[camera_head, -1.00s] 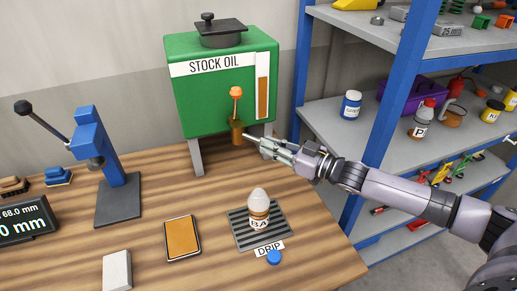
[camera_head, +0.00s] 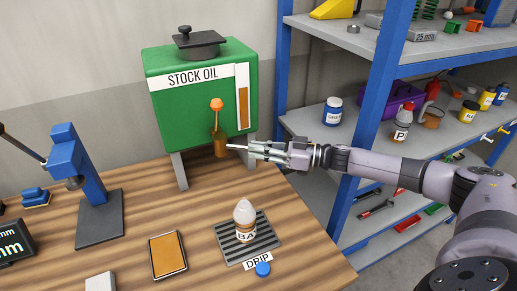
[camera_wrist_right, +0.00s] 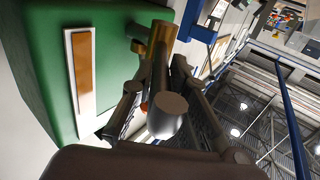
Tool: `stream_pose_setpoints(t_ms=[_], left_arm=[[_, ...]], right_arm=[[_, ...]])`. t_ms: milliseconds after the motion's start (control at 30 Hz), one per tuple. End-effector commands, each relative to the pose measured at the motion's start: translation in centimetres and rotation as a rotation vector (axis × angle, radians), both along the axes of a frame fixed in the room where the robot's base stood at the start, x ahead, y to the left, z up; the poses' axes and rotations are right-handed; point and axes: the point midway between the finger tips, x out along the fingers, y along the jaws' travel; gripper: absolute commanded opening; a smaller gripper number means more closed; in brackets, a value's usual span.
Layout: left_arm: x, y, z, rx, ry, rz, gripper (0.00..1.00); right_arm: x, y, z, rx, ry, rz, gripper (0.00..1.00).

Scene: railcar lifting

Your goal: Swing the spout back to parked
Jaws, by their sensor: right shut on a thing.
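The green stock oil tank (camera_head: 170,110) stands on legs at the back of the bench. Its brass spout (camera_head: 220,147) hangs below the front, under an orange-knobbed lever (camera_head: 217,105). A thin grey handle (camera_head: 236,147) sticks out to the right from the spout. My right gripper (camera_head: 256,149) is shut on this handle, just right of the spout. In the right wrist view the brass spout (camera_wrist_right: 162,38) is beyond the fingers, and the round-ended handle (camera_wrist_right: 166,118) lies between them. My left gripper is out of view.
A bottle (camera_head: 245,222) stands on the ribbed drip tray (camera_head: 232,254) below. A blue press (camera_head: 75,165) stands at the left. A blue-posted shelf (camera_head: 350,195) with bottles and tools stands at the right. The bench between press and drip tray holds an orange-topped pad (camera_head: 167,254).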

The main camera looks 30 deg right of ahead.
Motion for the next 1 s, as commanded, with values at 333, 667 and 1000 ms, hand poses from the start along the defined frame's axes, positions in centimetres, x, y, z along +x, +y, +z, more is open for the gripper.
stream_pose_setpoints(t_ms=[333,667,1000], left_arm=[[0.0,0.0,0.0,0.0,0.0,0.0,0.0],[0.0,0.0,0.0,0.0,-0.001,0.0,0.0],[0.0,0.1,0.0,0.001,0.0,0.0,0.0]], right_arm=[[0.0,0.1,0.1,0.002,-0.002,0.001,0.27],[0.0,0.1,0.0,0.001,-0.001,0.0,0.35],[0.0,0.0,3.4,-0.001,-0.006,0.001,0.35]])
